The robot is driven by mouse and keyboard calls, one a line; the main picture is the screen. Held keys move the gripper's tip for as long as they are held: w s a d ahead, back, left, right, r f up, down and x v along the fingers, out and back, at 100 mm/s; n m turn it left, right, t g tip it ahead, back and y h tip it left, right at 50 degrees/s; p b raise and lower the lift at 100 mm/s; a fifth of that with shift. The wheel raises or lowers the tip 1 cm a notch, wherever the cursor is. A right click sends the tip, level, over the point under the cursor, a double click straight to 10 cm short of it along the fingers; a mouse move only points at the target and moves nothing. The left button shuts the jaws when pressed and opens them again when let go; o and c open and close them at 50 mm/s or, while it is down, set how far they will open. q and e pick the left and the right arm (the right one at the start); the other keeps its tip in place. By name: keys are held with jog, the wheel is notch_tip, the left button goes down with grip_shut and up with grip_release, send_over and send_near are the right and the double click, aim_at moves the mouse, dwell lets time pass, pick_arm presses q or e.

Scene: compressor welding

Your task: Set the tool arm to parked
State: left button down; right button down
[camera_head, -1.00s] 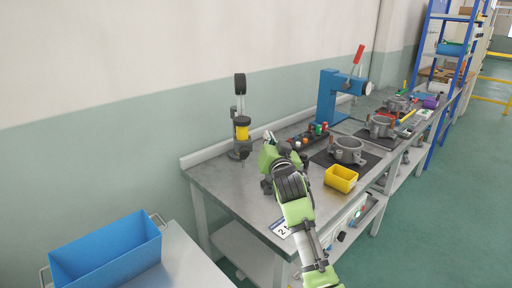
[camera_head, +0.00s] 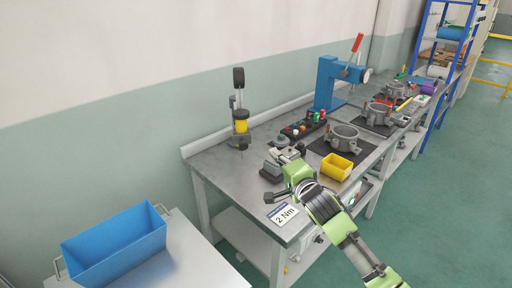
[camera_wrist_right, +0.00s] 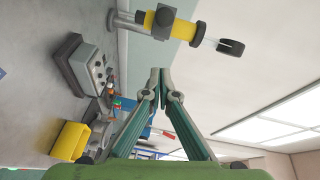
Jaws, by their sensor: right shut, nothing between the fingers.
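The tool arm appears to be the upright device (camera_head: 240,122) at the back left of the workbench, with a grey base and post, a yellow band and a black top handle. It stands upright. In the right wrist view the yellow and black device (camera_wrist_right: 180,28) lies across the top, beyond the fingertips and apart from them. My left gripper is not in view.
A 2 Nm card (camera_head: 283,214) lies at the bench's front edge. A yellow bin (camera_head: 337,167), a ring-shaped casting (camera_head: 344,137), a rack of small parts (camera_head: 303,126) and a blue press (camera_head: 326,85) stand to the right. A blue crate (camera_head: 115,245) is at lower left.

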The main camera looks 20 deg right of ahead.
jog(key=w+a+f+p, duration=0.1)
jog(key=w+a+p, duration=0.1)
jog(key=w+a, duration=0.2)
jog(key=w, duration=0.3)
jog(key=shift+d, duration=0.1)
jog(key=a, duration=0.2)
jog(key=a+b, duration=0.1)
jog(key=w+a, duration=0.1)
jog(key=a, duration=0.1)
jog(key=shift+a, duration=0.3)
jog(key=shift+d, duration=0.1)
